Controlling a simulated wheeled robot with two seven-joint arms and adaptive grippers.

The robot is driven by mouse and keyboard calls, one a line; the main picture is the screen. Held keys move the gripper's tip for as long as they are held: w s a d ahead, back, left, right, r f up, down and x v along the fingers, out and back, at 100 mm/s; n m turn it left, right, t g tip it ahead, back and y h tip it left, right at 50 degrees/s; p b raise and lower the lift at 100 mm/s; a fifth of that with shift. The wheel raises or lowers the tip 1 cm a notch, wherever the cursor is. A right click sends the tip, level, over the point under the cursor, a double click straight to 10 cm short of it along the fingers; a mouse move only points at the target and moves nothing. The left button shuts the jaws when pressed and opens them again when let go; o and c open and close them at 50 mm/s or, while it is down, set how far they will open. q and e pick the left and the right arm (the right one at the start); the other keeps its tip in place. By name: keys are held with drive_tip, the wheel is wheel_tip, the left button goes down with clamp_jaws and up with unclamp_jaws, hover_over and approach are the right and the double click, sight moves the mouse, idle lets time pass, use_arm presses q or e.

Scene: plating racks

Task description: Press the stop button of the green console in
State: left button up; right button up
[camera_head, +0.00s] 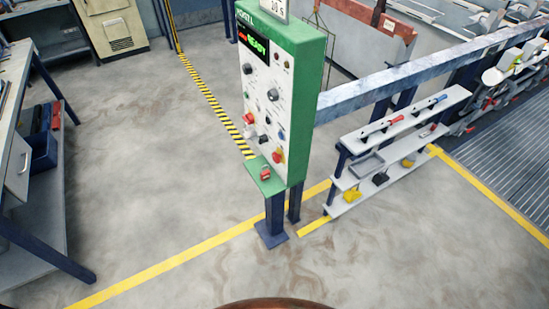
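The green console (308,50) stands upright on dark blue legs in the middle of the head view. Its pale front panel carries a lit display (254,47) with red and green text, knobs and several small buttons. A red round button (278,156) sits low on the panel. A red object (265,173) rests on the small green ledge below. Labels are too small to read, so I cannot tell which is the stop button. Neither gripper is in view.
A blue-grey rail (400,80) runs right from the console, above a small shelf rack (405,125) with tools. A workbench (22,100) stands at the left, a beige cabinet (112,28) at the back. The floor before the console is clear, with yellow lines (180,259).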

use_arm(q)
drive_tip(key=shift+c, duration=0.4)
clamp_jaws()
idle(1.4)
